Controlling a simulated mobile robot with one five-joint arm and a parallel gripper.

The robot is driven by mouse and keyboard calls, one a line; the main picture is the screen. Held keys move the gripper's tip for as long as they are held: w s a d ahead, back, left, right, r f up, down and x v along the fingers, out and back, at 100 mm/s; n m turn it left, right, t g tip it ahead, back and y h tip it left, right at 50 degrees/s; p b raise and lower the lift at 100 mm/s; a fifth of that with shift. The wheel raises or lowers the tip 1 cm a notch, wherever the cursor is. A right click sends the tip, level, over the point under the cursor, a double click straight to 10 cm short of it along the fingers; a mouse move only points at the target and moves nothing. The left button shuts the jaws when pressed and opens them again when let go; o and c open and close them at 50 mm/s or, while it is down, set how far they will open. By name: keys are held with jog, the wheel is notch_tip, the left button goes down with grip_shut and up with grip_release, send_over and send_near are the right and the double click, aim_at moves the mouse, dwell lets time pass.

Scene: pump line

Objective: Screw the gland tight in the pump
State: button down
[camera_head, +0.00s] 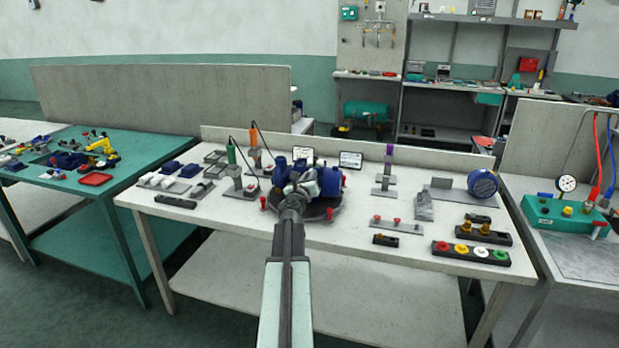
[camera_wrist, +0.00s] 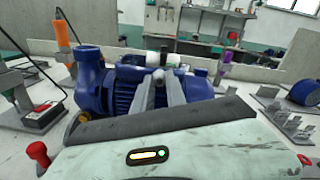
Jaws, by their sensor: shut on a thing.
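The blue pump (camera_head: 329,180) stands on a dark round base (camera_head: 322,212) in the middle of the white bench, with the far end of my arm in front of it. It also shows in the wrist view (camera_wrist: 90,82), with a ribbed body and a tall round port at left. My gripper (camera_wrist: 160,77) has its two grey fingers close together at the front of the pump; it also shows in the head view (camera_head: 299,178). The gland cannot be made out; the fingers and pump hide what lies between the fingertips. I cannot tell how deep it sits.
Red knobs (camera_head: 263,203) stand around the base. An orange-handled tool (camera_head: 254,138) and a green-handled one (camera_head: 231,152) stand left, a purple-topped stand (camera_head: 389,155) right. A black strip with coloured rings (camera_head: 471,253) lies front right.

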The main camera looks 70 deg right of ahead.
jog(key=shift+m, duration=0.3)
jog(key=shift+m, duration=1.7)
jog(key=m, duration=0.2)
jog(key=shift+m, duration=0.4)
jog(key=c, duration=1.4)
grip_release()
jog(key=shift+m, duration=0.3)
jog(key=n, duration=0.3)
jog(key=shift+n, duration=0.3)
